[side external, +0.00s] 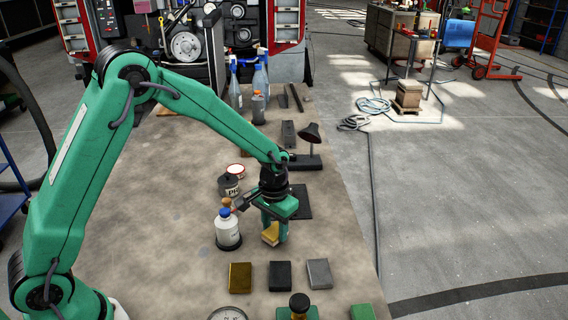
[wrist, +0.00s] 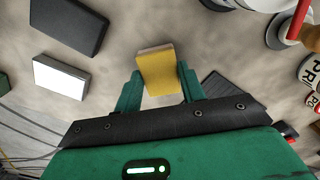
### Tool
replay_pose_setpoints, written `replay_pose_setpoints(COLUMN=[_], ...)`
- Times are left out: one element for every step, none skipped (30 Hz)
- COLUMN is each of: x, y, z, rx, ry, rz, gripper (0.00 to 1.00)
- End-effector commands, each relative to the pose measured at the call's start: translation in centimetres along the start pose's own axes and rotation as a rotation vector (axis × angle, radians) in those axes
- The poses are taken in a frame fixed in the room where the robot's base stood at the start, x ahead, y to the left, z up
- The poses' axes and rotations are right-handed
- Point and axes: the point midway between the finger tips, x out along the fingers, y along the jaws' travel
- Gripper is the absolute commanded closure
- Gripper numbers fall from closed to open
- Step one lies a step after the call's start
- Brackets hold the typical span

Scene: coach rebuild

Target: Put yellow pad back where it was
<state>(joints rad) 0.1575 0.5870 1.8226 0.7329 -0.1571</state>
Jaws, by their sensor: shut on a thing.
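The yellow pad (side external: 270,235) is between the fingers of my gripper (side external: 273,226), low over the workbench in the side view. The wrist view shows the yellow pad (wrist: 157,74) held between the two green fingers of my gripper (wrist: 158,84), with a paler edge at its far end. I cannot tell whether the pad touches the bench. A row of pads lies nearer the side camera: a dark gold pad (side external: 240,278), a black pad (side external: 280,275) and a grey pad (side external: 319,274). The wrist view also shows the black pad (wrist: 68,25) and the grey pad (wrist: 61,78).
A white bottle with a blue cap (side external: 228,228) stands close left of my gripper. Tins (side external: 229,185) stand behind it. A dark flat plate (side external: 300,201) lies just behind and right of the gripper. A green pad (side external: 362,312) is at the front edge.

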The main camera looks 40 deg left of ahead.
Motion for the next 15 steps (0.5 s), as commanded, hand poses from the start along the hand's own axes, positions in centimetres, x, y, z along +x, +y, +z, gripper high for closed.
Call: replay_pose_setpoints(x=[0.55, 0.76, 0.94, 1.02, 1.07, 1.08, 1.07, 1.06, 1.06, 1.06, 1.06, 1.07, 1.11, 1.16, 1.26], y=[0.0, 0.0, 0.01, 0.01, 0.01, 0.01, 0.01, 0.01, 0.01, 0.01, 0.01, 0.01, 0.01, 0.01, 0.0], z=[0.05, 0.03, 0.02, 0.02, 0.02, 0.01, 0.01, 0.01, 0.01, 0.01, 0.02, 0.02, 0.02, 0.03, 0.03], rx=[0.0, 0.0, 0.0, 0.0, 0.0, 0.0, 0.0, 0.0, 0.0, 0.0, 0.0, 0.0, 0.0, 0.0, 0.0], ry=[-0.002, -0.001, -0.001, 0.0, 0.0, 0.0, 0.0, 0.0, 0.0, 0.0, 0.0, 0.0, 0.0, 0.0, -0.001], rz=[0.0, 0.0, 0.0, 0.0, 0.0, 0.0, 0.0, 0.0, 0.0, 0.0, 0.0, 0.0, 0.0, 0.0, 0.0], gripper=[0.82, 0.82, 0.82, 0.82, 0.82, 0.82, 0.82, 0.82, 0.82, 0.82, 0.82, 0.82, 0.82, 0.82, 0.82])
